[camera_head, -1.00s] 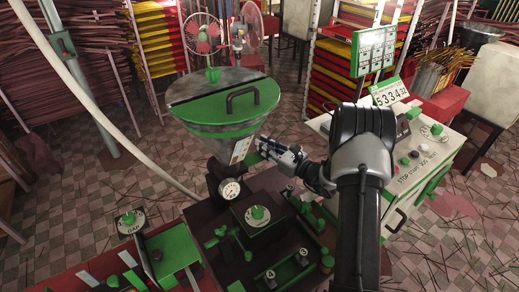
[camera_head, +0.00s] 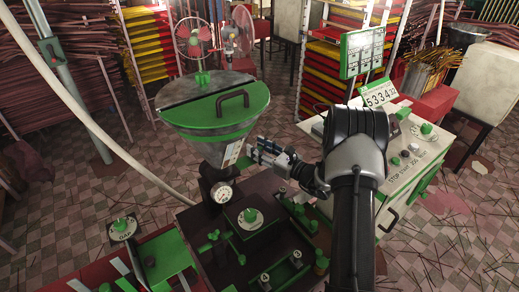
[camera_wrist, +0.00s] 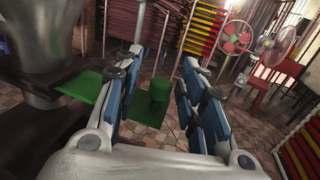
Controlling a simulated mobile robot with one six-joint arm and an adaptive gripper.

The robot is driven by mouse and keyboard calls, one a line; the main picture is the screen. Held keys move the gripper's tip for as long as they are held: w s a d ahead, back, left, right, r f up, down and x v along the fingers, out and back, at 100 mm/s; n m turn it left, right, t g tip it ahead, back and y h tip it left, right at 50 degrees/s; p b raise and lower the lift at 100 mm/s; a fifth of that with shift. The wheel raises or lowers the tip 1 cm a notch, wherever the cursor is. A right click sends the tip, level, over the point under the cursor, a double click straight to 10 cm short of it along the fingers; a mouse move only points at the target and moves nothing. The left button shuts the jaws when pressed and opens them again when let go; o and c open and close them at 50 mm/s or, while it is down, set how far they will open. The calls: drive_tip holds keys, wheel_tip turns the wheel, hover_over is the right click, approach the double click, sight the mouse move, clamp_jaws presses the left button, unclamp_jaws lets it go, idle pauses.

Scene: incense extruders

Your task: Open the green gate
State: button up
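The green gate (camera_wrist: 140,104) is a flat green plate with an upright round green knob (camera_wrist: 160,90) in the wrist view. The plate runs from under the grey hopper neck (camera_wrist: 38,50), behind my left finger, to the knob. My gripper (camera_wrist: 163,62) is open, with its blue-and-grey fingers on either side of the knob. A gap shows between the knob and each finger. In the head view my gripper (camera_head: 259,152) is just right of the neck of the green-lidded hopper (camera_head: 215,115) and largely hides the gate.
Below the hopper are a pressure gauge (camera_head: 222,193) and a dark machine bed (camera_head: 265,240) with green knobs and levers. A white control cabinet (camera_head: 405,165) stands right of my arm. A pale hose (camera_head: 90,125) curves at the left. Fans (camera_head: 195,37) and incense racks stand behind.

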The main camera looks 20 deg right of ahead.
drive_tip(key=v, duration=1.2)
